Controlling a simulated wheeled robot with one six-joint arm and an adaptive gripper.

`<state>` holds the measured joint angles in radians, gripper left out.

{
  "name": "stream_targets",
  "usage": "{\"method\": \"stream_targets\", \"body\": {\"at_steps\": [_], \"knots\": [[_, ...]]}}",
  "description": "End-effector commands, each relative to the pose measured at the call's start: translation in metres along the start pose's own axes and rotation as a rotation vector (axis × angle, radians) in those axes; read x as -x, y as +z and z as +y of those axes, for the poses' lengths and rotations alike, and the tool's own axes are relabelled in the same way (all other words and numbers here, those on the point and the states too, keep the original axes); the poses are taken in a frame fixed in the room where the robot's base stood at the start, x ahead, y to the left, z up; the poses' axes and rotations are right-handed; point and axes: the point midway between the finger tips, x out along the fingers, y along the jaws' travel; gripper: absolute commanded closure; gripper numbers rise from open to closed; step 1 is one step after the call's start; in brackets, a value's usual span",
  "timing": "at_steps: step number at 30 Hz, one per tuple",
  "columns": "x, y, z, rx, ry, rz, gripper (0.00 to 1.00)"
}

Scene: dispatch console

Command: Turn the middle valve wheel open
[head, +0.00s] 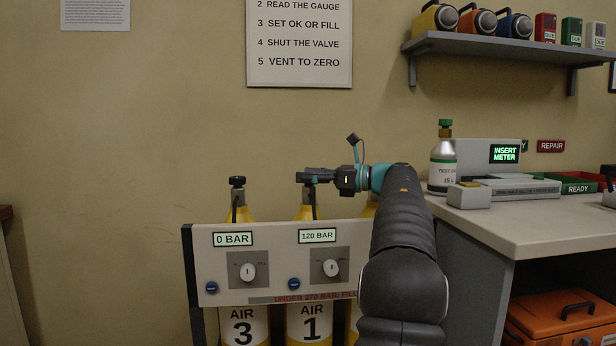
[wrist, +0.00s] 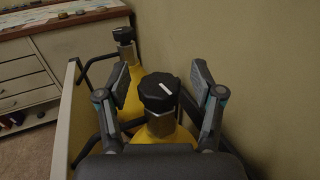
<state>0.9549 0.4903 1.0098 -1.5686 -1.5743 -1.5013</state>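The middle valve wheel (wrist: 160,90) is a black knob with a white mark on top. It sits on the yellow middle cylinder (head: 309,322), labelled AIR 1. My gripper (wrist: 161,82) is open, with one finger on each side of the wheel in the wrist view and a visible gap on both sides. In the head view my gripper (head: 304,178) is at the top of that cylinder and hides most of the wheel. The display (head: 317,236) above AIR 1 reads 120 BAR.
The left cylinder AIR 3 (head: 243,328) has its own black valve wheel (head: 237,181); its display (head: 233,239) reads 0 BAR. A third yellow cylinder is mostly hidden behind my arm. A rack panel (head: 210,276) stands in front. A counter (head: 500,215) is to the right.

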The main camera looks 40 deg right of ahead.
Motion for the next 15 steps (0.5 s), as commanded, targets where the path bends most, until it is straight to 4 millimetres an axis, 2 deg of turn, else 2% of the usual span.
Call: {"method": "stream_targets", "body": {"at_steps": [8,11,15], "knots": [[0.002,-0.001,0.0,-0.001,0.001,0.001,0.32],[0.009,-0.001,-0.001,-0.001,-0.001,0.001,0.32],[0.03,-0.001,-0.001,-0.001,-0.003,0.001,0.32]]}}
